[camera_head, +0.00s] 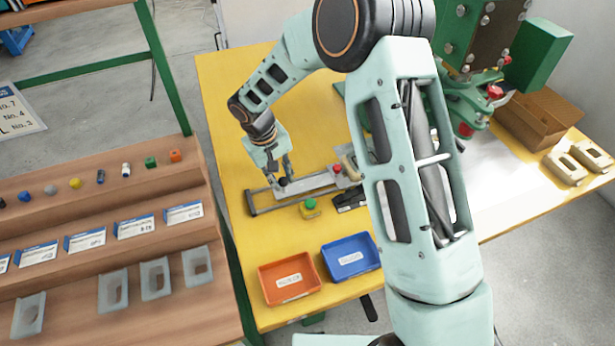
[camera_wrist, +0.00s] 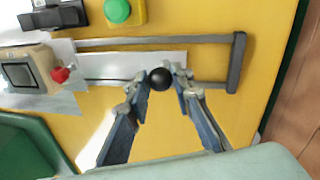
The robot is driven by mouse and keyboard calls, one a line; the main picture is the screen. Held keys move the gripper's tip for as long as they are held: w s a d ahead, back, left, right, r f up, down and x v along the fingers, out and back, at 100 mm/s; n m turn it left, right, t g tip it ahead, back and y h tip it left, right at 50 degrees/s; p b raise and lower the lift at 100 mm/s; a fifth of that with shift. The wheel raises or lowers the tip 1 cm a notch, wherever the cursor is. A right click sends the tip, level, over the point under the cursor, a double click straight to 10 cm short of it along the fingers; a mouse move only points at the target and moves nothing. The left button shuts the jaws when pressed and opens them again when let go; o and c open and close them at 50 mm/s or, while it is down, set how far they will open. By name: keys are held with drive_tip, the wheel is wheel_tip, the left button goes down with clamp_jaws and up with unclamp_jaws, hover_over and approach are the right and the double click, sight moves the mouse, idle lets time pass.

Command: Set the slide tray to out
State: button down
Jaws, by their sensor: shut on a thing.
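The slide tray (camera_head: 312,182) is a pale flat plate lying between two grey rails on the yellow table. It also shows in the wrist view (camera_wrist: 115,66). A round black knob (camera_wrist: 160,78) sits at the tray's end. My gripper (camera_head: 285,179) is at that end of the tray. In the wrist view my gripper (camera_wrist: 161,80) has its fingertips on both sides of the knob, shut on it. The rails' grey end bar (camera_wrist: 236,62) stands apart from the knob, with bare rail between them. It also shows in the head view (camera_head: 250,203).
A green button on a yellow box (camera_head: 310,209) and a black device (camera_head: 348,201) stand beside the rails. A beige box with a red knob (camera_wrist: 62,74) is nearby. Orange (camera_head: 289,279) and blue (camera_head: 350,257) trays lie at the front. A wooden stepped rack (camera_head: 110,235) is at left.

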drive_tip(key=shift+s+a+b, duration=0.25)
drive_tip(key=shift+s+a, duration=0.15)
drive_tip(key=shift+a, duration=0.55)
drive_tip(key=shift+s+a+b, duration=0.25)
drive_tip(key=shift+s+a, duration=0.15)
drive_tip(key=shift+a, duration=0.55)
drive_tip(key=shift+s+a+b, duration=0.25)
drive_tip(key=shift+s+a, duration=0.15)
drive_tip(key=shift+a, duration=0.55)
drive_tip(key=c, duration=1.7)
unclamp_jaws()
drive_tip(key=shift+a, duration=0.15)
drive_tip(key=shift+r, duration=0.25)
drive_tip(key=r, duration=0.3)
drive_tip(key=s+a+r, duration=0.1)
drive_tip(key=r, duration=0.7)
drive_tip(key=shift+s+a+r, duration=0.15)
drive_tip(key=shift+a, duration=0.2)
